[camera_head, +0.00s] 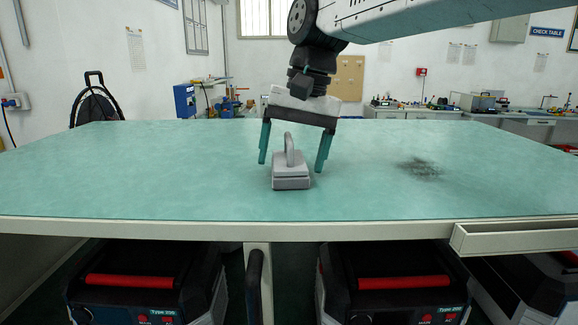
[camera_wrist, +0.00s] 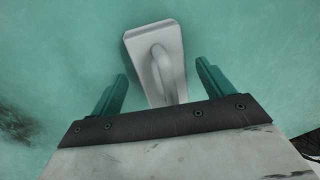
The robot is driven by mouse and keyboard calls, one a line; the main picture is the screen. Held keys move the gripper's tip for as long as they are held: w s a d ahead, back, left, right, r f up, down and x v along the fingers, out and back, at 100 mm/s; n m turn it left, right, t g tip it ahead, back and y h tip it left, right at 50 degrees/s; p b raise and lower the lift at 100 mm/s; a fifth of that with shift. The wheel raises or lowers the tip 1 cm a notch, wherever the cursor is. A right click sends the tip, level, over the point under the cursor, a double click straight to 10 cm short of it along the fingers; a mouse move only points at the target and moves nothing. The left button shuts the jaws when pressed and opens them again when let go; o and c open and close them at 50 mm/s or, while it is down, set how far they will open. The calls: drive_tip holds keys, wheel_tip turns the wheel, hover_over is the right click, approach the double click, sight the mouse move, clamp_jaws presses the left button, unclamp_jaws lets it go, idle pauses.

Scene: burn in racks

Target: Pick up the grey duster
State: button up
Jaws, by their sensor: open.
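The grey duster (camera_head: 291,177) is a block with an arched handle on top. It rests on the green tabletop in front of the middle. My gripper (camera_head: 292,167) is above and around it, with one teal finger on each side of the handle and gaps between. In the wrist view the duster (camera_wrist: 152,48) lies between and ahead of the two fingertips of my gripper (camera_wrist: 160,70). The gripper is open and holds nothing. The near end of the duster is hidden behind the gripper's dark edge in the wrist view.
The green table (camera_head: 130,180) is otherwise clear, apart from a dark dusty smudge (camera_head: 420,168) to the right. Two dark cases with red handles (camera_head: 145,281) stand below the table. A tray-like ledge (camera_head: 515,236) sticks out at the front right edge.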

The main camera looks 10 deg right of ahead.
drive_tip(key=c, duration=1.1)
drive_tip(key=shift+r, duration=0.2)
drive_tip(key=shift+r, duration=0.65)
drive_tip(key=shift+s+r, duration=0.25)
drive_tip(key=shift+r, duration=0.85)
drive_tip(key=s+d+r, duration=0.1)
drive_tip(key=s, duration=1.4)
drive_tip(key=shift+s, duration=0.25)
drive_tip(key=shift+r, duration=0.1)
drive_tip(key=shift+o, duration=0.8)
